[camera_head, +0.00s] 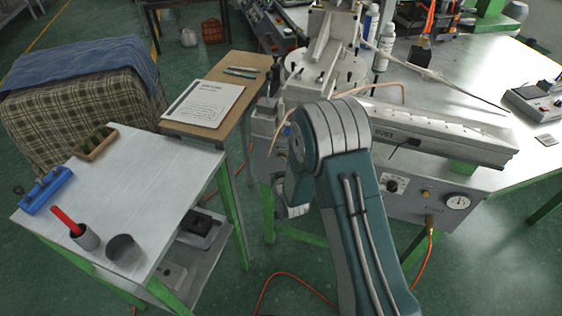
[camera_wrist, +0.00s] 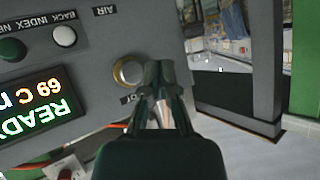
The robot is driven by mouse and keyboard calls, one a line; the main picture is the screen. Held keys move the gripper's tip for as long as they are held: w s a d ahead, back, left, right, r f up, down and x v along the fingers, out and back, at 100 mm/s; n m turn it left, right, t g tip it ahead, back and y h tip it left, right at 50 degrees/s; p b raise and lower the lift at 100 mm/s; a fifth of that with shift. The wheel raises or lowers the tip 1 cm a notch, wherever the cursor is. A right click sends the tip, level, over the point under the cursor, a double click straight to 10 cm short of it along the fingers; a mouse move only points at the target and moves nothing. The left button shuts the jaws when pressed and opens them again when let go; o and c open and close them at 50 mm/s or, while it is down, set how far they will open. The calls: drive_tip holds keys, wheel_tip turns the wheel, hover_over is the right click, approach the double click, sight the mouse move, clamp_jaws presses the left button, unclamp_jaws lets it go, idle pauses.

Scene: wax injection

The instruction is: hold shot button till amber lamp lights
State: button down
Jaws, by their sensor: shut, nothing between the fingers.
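In the wrist view, a round pale button with a brass ring (camera_wrist: 129,71) sits on a grey control panel (camera_wrist: 95,75) that appears upside down. A partly hidden label beside it ends in "OT". My gripper (camera_wrist: 160,72) is shut and empty, with its fingertips just right of the button and overlapping its edge in the picture. I cannot tell whether they touch it. A lit display (camera_wrist: 38,110) reads "READY" and "69 C". No lit amber lamp is clear in the wrist view. In the head view, a small amber spot (camera_head: 425,194) shows on the machine's front panel; whether it is lit is unclear.
A green button (camera_wrist: 12,49) and a white button (camera_wrist: 64,36) are on the same panel. In the head view, a side table (camera_head: 150,165) with cups stands left, and a wooden stand (camera_head: 240,75) holds a paper sheet. An orange hose (camera_head: 290,277) crosses the floor.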

sight(279, 161)
drive_tip(key=w, duration=0.2)
drive_tip(key=w+d, duration=0.1)
drive_tip(key=shift+w+d, duration=0.15)
drive_tip(key=shift+w, duration=0.25)
drive_tip(key=shift+w, duration=0.15)
idle(1.1)
drive_tip(key=shift+w+d+r, duration=0.1)
drive_tip(key=shift+w+d, duration=0.1)
drive_tip(key=shift+w+d, duration=0.15)
drive_tip(key=shift+w, duration=0.35)
idle(2.4)
idle(0.9)
drive_tip(key=shift+s+a, duration=0.3)
drive_tip(key=shift+s, duration=0.6)
